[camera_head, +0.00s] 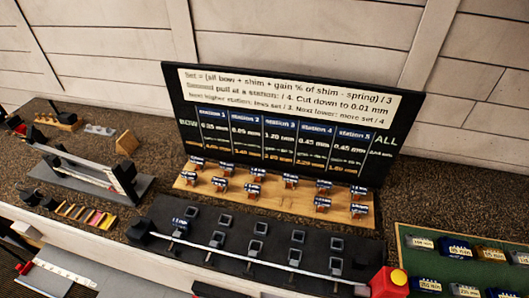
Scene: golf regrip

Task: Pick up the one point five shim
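Several small shims with dark blue labels stand in two rows on a wooden rack (288,203) below the black board. The front row has a gap right of its middle. One more blue-labelled piece (180,223) sits at the left end of the black fixture in front of the rack. The labels are too small to read surely, so I cannot tell which one is the one point five shim. Neither of my grippers shows in the head view.
The black fixture (225,220) has square posts and a long pale rod (260,261) along its front. A red box with a yellow button (390,282) stands at its right end. A green tray (408,262) of labelled blocks lies right. The information board (290,95) stands behind the rack.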

